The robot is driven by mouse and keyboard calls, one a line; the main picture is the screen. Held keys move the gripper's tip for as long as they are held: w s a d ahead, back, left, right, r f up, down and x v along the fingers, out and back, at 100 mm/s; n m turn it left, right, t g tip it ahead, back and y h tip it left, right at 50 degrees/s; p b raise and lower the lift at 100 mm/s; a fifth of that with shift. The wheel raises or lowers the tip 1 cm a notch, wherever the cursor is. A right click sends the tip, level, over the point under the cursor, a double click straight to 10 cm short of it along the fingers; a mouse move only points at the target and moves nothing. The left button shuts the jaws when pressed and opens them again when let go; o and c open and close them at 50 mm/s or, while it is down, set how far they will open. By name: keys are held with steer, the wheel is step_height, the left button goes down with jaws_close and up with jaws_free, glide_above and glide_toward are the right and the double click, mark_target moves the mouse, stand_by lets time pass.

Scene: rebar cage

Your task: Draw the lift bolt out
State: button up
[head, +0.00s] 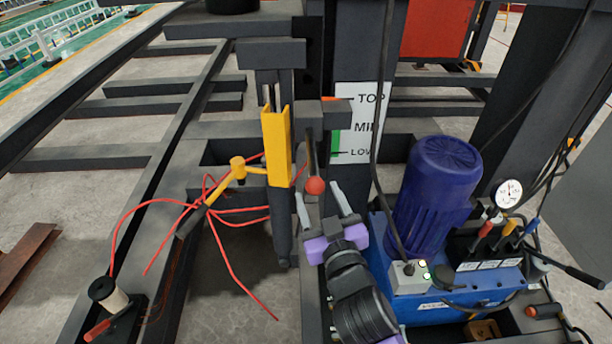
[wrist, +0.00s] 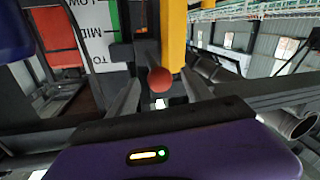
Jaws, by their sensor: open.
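A dark rod with a red ball knob (head: 315,185) hangs from a grey block (head: 309,115) on the post; it looks like the lift bolt's handle. The knob also shows in the wrist view (wrist: 160,79). My gripper (head: 322,200) is open, its two grey fingers pointing up toward the block. In the wrist view the knob appears between the open fingers (wrist: 160,88); I cannot tell whether either finger touches it. The bolt's inner end is hidden in the block.
A yellow guard (head: 277,146) stands just left of the rod, with a yellow-headed handle (head: 237,168) and loose red cords (head: 228,222) beyond. A white level sign (head: 362,125) is behind. A blue pump unit (head: 440,190) with a gauge stands right. A black cable hangs near my gripper.

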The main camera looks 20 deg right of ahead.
mark_target(311, 179)
steer(key=shift+w+d+p, duration=0.25)
steer(key=shift+w+p, duration=0.1)
steer(key=shift+w, duration=1.25)
steer(key=shift+w+d+p, duration=0.2)
steer(key=shift+w+p, duration=0.1)
steer(key=shift+w, duration=1.25)
jaws_close()
